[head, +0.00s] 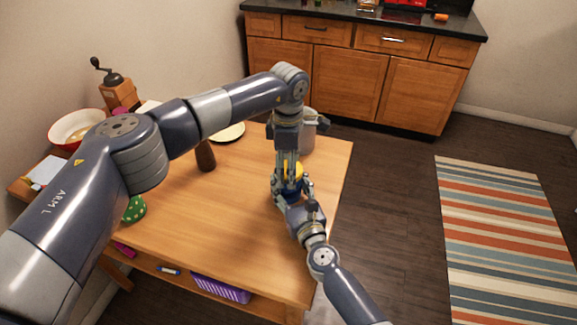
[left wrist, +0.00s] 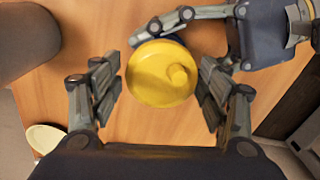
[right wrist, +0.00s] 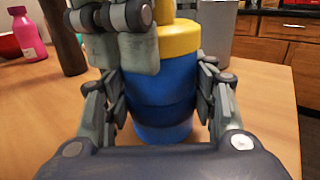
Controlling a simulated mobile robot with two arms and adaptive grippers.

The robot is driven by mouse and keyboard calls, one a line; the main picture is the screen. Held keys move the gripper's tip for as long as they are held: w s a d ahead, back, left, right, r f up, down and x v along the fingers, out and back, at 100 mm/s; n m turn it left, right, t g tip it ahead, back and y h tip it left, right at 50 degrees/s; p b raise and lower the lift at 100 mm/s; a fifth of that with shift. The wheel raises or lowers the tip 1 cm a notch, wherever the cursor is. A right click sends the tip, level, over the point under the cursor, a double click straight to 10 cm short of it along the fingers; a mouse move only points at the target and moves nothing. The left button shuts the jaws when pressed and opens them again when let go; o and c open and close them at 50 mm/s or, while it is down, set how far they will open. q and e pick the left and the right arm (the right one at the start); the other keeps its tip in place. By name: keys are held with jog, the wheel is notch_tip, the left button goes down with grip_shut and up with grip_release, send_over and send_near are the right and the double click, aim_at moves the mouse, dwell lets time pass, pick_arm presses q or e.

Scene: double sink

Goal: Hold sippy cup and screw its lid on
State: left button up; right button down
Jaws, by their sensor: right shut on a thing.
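The sippy cup (right wrist: 160,95) has a blue body with a darker band and stands upright on the wooden table. Its yellow lid (left wrist: 160,75), with a round spout, sits on top of the body; I cannot tell how tightly. My right gripper (right wrist: 165,110) is shut on the blue body, one finger on each side. My left gripper (left wrist: 160,90) points down from above, with its open fingers on both sides of the lid and small gaps between. In the head view the lid (head: 292,170) is partly hidden by the left gripper's fingers.
The table (head: 230,235) has free wood left of the cup. A dark brown bottle-like thing (head: 205,155) and a grey canister (head: 308,130) stand behind. A pink bottle (right wrist: 27,33), a bowl (head: 77,127) and a grinder (head: 118,90) are farther left.

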dwell(0.3)
pick_arm(q)
notch_tip(320, 180, up, 12)
dwell(0.5)
pick_arm(e)
jog(key=c, duration=0.6)
grip_release()
jog(key=v, duration=1.2)
